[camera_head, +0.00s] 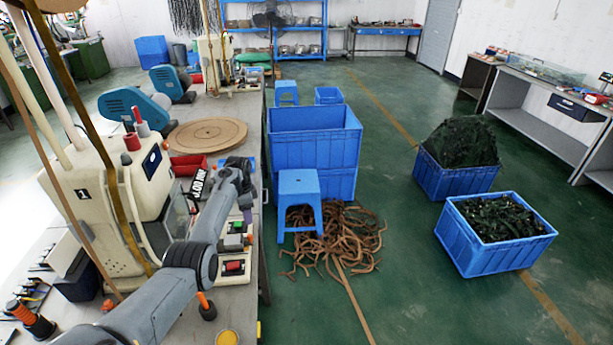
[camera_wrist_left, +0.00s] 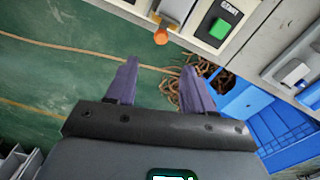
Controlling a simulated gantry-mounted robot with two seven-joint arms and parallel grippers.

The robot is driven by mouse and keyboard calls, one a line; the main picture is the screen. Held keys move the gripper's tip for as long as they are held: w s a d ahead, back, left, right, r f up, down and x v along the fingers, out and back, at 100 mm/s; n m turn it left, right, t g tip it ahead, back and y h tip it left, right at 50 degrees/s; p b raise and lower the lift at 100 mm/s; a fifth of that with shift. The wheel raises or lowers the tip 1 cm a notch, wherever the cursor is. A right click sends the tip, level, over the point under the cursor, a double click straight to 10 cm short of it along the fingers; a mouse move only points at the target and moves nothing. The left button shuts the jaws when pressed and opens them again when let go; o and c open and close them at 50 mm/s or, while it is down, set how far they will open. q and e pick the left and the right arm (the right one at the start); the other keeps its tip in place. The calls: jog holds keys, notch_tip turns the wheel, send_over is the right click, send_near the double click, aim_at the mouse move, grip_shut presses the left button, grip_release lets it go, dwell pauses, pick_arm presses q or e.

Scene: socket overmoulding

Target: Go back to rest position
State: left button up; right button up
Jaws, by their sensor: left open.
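My left gripper (camera_wrist_left: 158,82) shows in the left wrist view with its two purple fingers spread apart and nothing between them. In the head view my left arm reaches from the lower left over the workbench, and its wrist end is beside the cream moulding machine (camera_head: 103,205). The fingertips are hard to make out there. In the left wrist view a control box with a green button (camera_wrist_left: 219,29) and an orange knob (camera_wrist_left: 160,37) lie beyond the fingers. My right gripper is in neither view.
A control box with a red button (camera_head: 233,267) sits near the bench's right edge. A round wooden board (camera_head: 208,135) lies farther back. Blue crates (camera_head: 314,150), a blue stool (camera_head: 299,190) and tangled brown strips (camera_head: 335,240) stand right of the bench. Green floor (camera_head: 400,260) is open beyond.

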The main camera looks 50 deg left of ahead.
pick_arm(q)
jog(key=s+d+f+y, duration=0.1)
jog(key=d+f, duration=0.2)
jog(key=d, duration=0.5)
jog(key=s+d+f+t+y, duration=0.15)
jog(key=d+f, duration=0.25)
jog(key=d, duration=0.5)
jog(key=s+d+f+g+y, duration=0.1)
jog(key=s+d+f+y, duration=0.15)
jog(key=d, duration=0.55)
jog(key=s+d+t+h, duration=0.1)
jog(key=s+d, duration=0.2)
jog(key=d, duration=0.5)
jog(key=s+d+t+h, duration=0.1)
jog(key=s+d+h, duration=0.1)
jog(key=s+d, duration=0.35)
jog(key=s+d+r+n+h, duration=0.1)
jog(key=s+d+r, duration=0.2)
jog(key=d, duration=0.3)
jog(key=s+d+r+h, duration=0.1)
jog(key=s+d+r, duration=0.15)
jog(key=d, duration=0.45)
notch_tip(320, 180, up, 26)
jog(key=t+p, duration=0.1)
jog(key=p, duration=2.5)
jog(key=shift+s+r, duration=0.2)
jog(key=shift+s, duration=0.15)
jog(key=shift+d, duration=0.1)
